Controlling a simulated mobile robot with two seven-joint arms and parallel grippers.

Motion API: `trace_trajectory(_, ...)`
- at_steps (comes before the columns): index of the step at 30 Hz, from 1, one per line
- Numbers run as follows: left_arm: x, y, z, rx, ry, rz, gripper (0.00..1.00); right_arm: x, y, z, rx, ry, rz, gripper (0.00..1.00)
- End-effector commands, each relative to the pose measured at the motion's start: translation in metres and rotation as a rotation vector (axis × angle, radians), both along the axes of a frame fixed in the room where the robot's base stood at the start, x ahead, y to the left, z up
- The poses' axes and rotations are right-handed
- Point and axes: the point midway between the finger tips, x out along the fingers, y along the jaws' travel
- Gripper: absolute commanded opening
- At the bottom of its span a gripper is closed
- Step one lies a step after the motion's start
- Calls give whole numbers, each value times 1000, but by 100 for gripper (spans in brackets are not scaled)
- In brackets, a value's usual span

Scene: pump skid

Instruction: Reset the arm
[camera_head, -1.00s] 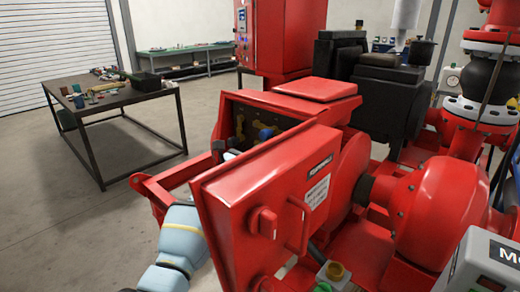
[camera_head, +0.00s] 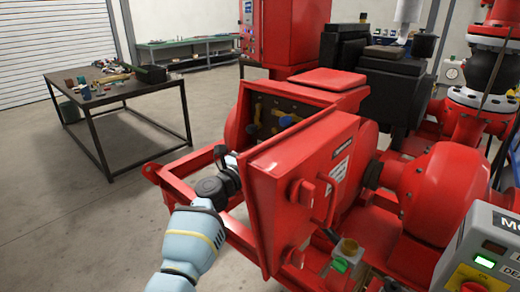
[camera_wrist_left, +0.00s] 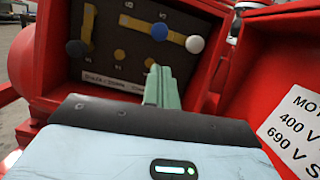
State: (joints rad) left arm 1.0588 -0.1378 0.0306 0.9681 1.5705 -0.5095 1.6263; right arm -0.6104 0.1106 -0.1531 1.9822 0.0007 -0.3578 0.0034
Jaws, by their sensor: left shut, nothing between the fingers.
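The red box (camera_head: 243,115) on the skid stands with its red door (camera_head: 300,190) swung open toward me. In the left wrist view its dark panel (camera_wrist_left: 118,62) carries yellow levers. One lever hangs down to a dark blue knob (camera_wrist_left: 75,48). Another runs sideways past a blue knob (camera_wrist_left: 159,31) to a white knob (camera_wrist_left: 194,43). A lower yellow piece is partly hidden by my fingers. My left gripper (camera_wrist_left: 161,84) is shut and empty, in front of the panel. In the head view its wrist (camera_head: 218,186) is left of the door. My right gripper is out of view.
The open door edge is close to my left arm. Red frame rails (camera_head: 185,170) lie around it. A control box (camera_head: 485,250) with a green light stands at the right. A cluttered table (camera_head: 130,95) is at the left, with clear floor before it.

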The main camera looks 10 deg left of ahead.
Motion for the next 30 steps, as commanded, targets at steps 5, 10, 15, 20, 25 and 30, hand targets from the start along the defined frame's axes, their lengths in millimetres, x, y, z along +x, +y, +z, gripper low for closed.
trace_trajectory(5,-1,-1,-1,0,0,0,0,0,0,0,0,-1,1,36)
trace_trajectory(10,-1,-1,-1,0,0,0,0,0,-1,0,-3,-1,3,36)
trace_trajectory(15,-1,-1,-2,1,0,0,0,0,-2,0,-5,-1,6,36)
trace_trajectory(20,-11,5,-32,100,-5,29,0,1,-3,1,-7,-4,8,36)
trace_trajectory(25,-49,21,-117,430,-35,92,0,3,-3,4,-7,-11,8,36)
trace_trajectory(30,-106,41,-203,839,-91,112,0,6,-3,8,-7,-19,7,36)
